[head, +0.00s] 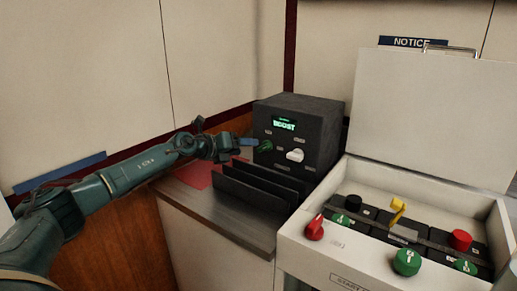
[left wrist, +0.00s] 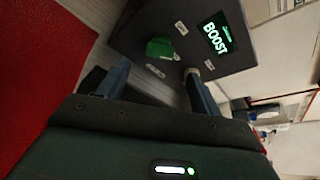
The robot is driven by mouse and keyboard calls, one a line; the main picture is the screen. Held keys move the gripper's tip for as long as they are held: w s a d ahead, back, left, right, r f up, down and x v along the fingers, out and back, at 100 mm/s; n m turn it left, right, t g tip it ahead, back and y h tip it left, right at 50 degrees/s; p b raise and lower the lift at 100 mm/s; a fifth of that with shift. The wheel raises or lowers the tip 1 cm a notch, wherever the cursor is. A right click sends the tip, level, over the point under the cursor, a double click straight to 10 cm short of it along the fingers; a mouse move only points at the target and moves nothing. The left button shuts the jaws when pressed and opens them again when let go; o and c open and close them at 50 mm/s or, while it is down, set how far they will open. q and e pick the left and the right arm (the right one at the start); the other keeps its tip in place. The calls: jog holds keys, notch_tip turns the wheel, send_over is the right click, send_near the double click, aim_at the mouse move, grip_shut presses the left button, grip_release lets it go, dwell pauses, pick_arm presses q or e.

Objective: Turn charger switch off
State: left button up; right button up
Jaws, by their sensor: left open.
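The charger is a dark grey box (head: 312,122) on the counter, with a lit green screen (head: 284,125) reading BOOST. Its front has a green knob (head: 265,146) and a white knob (head: 295,155). In the left wrist view, the green knob (left wrist: 160,48) is just beyond the fingertips, and the screen (left wrist: 217,33) is to its right. My left gripper (head: 247,144) is open and empty, its fingers pointing at the green knob from the left. In the wrist view the gripper (left wrist: 155,72) seems apart from the knob. The white knob is not visible there.
Dark upright dividers (head: 262,186) stand in front of the charger, below my gripper. A red mat (head: 197,175) lies at left on the counter (head: 215,217). An open white box (head: 330,252) with several coloured knobs stands at right, its lid (head: 430,115) raised.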

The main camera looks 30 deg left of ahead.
aim_at(261, 147)
pick_arm(q)
jog(key=b+x, duration=0.1)
jog(key=x, duration=0.6)
jog(key=shift+w, duration=0.1)
jog(key=shift+c, duration=0.2)
jog(key=c, duration=0.9)
jog(key=shift+f+n+h+b, duration=0.2)
jog(key=shift+n+h+b, duration=0.1)
jog(key=shift+n+b, duration=0.15)
jog(key=shift+c, duration=0.2)
jog(key=shift+r, duration=0.15)
jog(key=o, duration=1)
